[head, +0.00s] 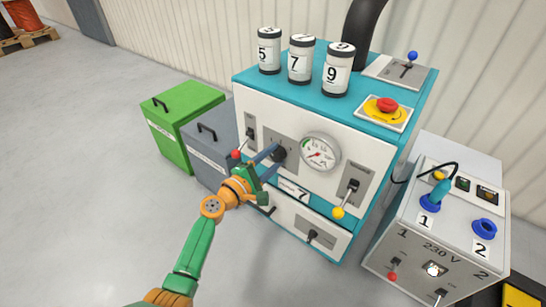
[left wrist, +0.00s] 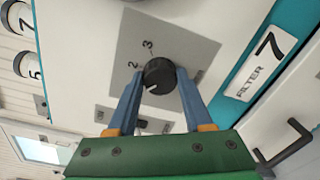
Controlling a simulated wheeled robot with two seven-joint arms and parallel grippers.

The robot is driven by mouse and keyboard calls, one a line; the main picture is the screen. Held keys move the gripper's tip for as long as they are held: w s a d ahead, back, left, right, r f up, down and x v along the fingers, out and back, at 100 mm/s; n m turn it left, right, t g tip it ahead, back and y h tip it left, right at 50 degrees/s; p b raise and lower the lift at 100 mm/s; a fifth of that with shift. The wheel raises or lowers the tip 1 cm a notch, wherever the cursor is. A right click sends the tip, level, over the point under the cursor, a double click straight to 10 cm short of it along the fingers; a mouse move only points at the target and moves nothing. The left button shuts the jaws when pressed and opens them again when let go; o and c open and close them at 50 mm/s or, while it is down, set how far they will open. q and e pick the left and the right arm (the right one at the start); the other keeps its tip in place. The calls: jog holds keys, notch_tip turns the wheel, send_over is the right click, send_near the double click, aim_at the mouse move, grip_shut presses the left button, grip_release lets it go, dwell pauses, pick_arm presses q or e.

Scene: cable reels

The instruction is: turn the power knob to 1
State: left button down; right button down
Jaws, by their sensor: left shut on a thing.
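The black knob (head: 279,154) sits on a grey plate on the front of the teal and white machine (head: 240,105), left of the round gauge. My left gripper (head: 272,158) reaches it from the front. In the left wrist view the blue fingers of my left gripper (left wrist: 159,80) are on either side of the knob (left wrist: 159,72), shut on it. The numbers 2 and 3 show beside the knob; other scale marks are not readable. The knob's white mark points to the lower left of that picture, away from 2 and 3. My right gripper is not in view.
A gauge (head: 320,152) and a yellow-tipped lever (head: 345,199) are right of the knob; a red-tipped lever (head: 244,145) is left of it. The 230 V box (head: 400,252) stands at right. Green (head: 178,112) and grey (head: 205,150) bins stand left.

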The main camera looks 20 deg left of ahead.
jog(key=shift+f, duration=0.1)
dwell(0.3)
pick_arm(q)
jog(key=shift+c, duration=1.5)
grip_release()
jog(key=shift+s+a, duration=0.1)
jog(key=p+v, duration=0.1)
jog(key=v, duration=0.6)
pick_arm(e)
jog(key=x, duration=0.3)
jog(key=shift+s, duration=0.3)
